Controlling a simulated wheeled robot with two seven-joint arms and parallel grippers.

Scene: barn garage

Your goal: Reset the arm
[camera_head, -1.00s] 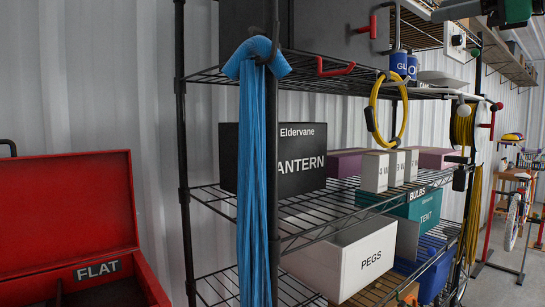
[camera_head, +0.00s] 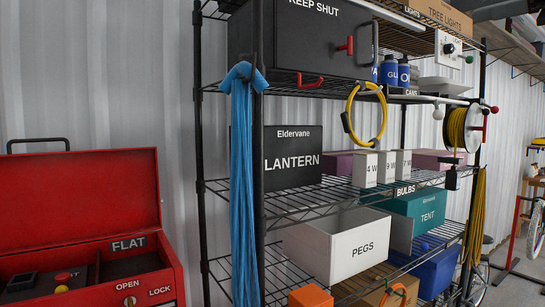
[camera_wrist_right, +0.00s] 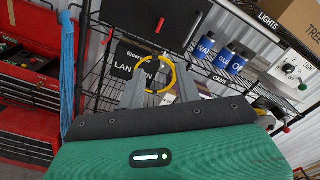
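My right gripper shows in the right wrist view (camera_wrist_right: 161,92), with its two grey fingers apart and nothing between them that I can see held. A yellow cable loop (camera_head: 365,113) hangs at the shelf front. In the right wrist view the loop (camera_wrist_right: 155,58) appears behind the fingers, apart from them. In the head view, only a dark part at the top right edge may be my right arm; the fingers do not show there. My left gripper is in neither view.
A wire shelf rack (camera_head: 201,160) holds a lantern box (camera_head: 285,178), a pegs box (camera_head: 350,247) and a dark cabinet (camera_head: 290,50). Blue cords (camera_head: 243,185) hang at its front. A red toolbox (camera_head: 80,190) stands open at left. A cable reel (camera_head: 458,130) is at right.

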